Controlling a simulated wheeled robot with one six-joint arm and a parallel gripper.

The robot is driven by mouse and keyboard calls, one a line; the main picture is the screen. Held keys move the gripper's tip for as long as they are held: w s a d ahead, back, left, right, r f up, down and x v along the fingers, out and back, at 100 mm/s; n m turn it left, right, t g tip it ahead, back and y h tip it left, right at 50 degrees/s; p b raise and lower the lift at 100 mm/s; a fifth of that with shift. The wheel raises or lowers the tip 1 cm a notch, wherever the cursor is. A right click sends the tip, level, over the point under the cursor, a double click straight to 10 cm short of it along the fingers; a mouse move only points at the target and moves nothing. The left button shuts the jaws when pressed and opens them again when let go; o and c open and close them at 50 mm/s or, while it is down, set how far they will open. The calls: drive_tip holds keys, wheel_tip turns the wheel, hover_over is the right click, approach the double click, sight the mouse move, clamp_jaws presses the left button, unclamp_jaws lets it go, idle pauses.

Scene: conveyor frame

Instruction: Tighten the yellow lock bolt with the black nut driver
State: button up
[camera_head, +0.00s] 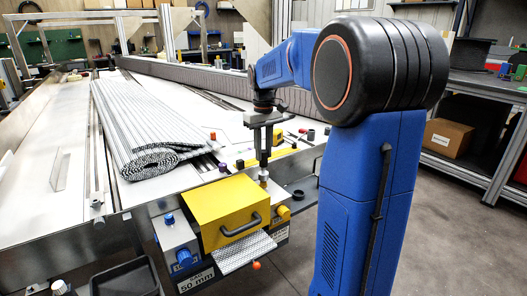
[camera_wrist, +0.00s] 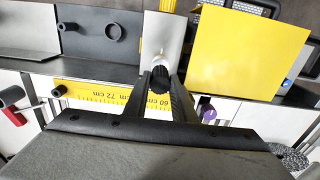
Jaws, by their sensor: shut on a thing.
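My gripper (camera_head: 264,160) points down just behind the yellow box, over the frame's front rail. Its fingers (camera_wrist: 161,85) are shut on a dark ribbed piece, the black nut driver (camera_wrist: 160,76), mostly hidden between them. In the head view a short pale metal piece (camera_head: 264,174) shows below the fingertips; I cannot tell whether it is part of the driver. A yellow part (camera_head: 283,213) sits at the right of the yellow box, and yellow also shows at the top of the wrist view (camera_wrist: 168,14). I cannot tell whether this is the lock bolt. Contact with a bolt is not visible.
The yellow box (camera_head: 228,208) with a dark handle stands close to my gripper. A rolled ribbed belt (camera_head: 150,130) lies on the left. A yellow ruler (camera_wrist: 105,97) runs behind the fingers. A dark shelf with a black ring (camera_head: 298,195) sits to the right.

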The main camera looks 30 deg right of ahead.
drive_tip(key=shift+f, duration=1.25)
drive_tip(key=m, duration=0.4)
drive_tip(key=shift+m, duration=0.3)
drive_tip(key=m, duration=1.2)
drive_tip(key=shift+m, duration=3)
drive_tip(key=shift+r, duration=2.65)
